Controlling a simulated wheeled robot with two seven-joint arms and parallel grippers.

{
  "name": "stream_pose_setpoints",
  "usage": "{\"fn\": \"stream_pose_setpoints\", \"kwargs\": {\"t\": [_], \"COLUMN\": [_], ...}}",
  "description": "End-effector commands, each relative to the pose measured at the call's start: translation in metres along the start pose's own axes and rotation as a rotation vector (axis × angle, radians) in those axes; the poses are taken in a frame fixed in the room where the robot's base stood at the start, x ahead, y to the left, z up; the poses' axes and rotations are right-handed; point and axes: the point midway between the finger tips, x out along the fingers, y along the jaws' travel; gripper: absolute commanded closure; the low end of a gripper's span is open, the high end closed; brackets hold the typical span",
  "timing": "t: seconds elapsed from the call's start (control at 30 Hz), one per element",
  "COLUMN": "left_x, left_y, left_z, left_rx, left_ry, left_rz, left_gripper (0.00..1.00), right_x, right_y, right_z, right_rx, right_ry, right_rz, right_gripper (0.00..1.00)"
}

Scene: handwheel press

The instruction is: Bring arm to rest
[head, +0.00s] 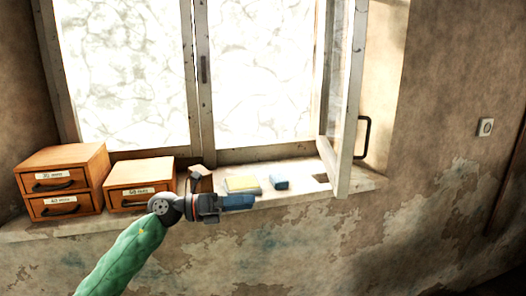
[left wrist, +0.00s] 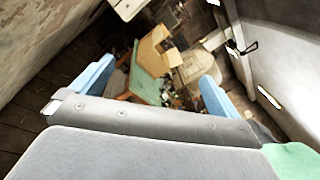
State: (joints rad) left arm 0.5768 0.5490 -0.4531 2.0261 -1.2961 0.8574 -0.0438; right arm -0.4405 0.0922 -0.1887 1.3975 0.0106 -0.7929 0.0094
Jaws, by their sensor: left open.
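My left arm, with a green sleeve (head: 125,258), reaches up from the lower left in the head view. My left gripper (head: 242,202) has blue fingers that point right, in front of the window sill's front edge. In the left wrist view the two blue fingers stand wide apart, and my left gripper (left wrist: 158,72) is open with nothing between them. My right gripper is in neither view.
The open window sash (head: 345,110) juts over the sill. The wrist view shows a cluttered green-topped bench (left wrist: 146,88) and plank floor (left wrist: 45,95).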

Motion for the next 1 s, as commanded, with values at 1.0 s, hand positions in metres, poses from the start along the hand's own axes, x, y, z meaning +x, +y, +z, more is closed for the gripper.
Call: {"fn": "stream_pose_setpoints", "kwargs": {"t": [1.0], "left_x": [-0.163], "left_y": [0.094], "left_z": [-0.173], "left_rx": [-1.376], "left_ry": [-1.573], "left_rz": [-0.020], "left_gripper": [0.00], "right_x": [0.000], "right_y": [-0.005], "right_z": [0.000], "right_rx": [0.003], "right_ry": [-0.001], "right_rz": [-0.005], "right_gripper": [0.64]}}
